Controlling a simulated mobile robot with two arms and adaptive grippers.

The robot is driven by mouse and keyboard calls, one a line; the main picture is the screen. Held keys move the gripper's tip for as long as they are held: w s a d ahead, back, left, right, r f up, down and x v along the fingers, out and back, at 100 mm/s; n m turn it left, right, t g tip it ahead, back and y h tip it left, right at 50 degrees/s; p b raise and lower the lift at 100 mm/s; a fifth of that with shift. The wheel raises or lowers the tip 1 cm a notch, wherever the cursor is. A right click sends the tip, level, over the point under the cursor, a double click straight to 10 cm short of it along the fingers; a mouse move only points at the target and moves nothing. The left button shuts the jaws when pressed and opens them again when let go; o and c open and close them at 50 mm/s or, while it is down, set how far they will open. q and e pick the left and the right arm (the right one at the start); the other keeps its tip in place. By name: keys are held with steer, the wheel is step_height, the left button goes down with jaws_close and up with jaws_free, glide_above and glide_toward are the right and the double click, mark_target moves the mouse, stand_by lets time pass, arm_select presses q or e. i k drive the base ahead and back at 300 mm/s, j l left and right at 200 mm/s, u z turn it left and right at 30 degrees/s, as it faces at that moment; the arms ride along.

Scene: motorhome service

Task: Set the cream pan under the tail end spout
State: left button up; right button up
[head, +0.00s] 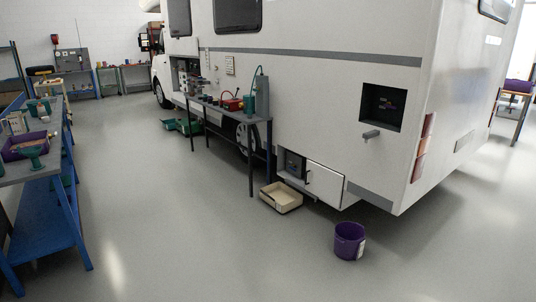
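The cream pan (281,205) is a shallow rectangular tray on the grey floor. It sits below the open lower compartment (294,165) in the side of the white motorhome (300,110), near the table's right legs. I cannot clearly make out a spout at the tail end. A small grey fitting (371,134) sticks out of the wall under a dark square recess (382,106), but I cannot tell what it is. The underside of the motorhome is in shadow. Neither of my grippers shows in the head view.
A purple bucket (349,241) stands on the floor near the rear corner. A narrow dark table (262,119) with tools and bottles stands along the motorhome. A compartment door (324,183) shows low on the side. A blue workbench (45,225) is at left. The middle floor is clear.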

mark_target(279, 195)
steer(key=i, duration=2.55)
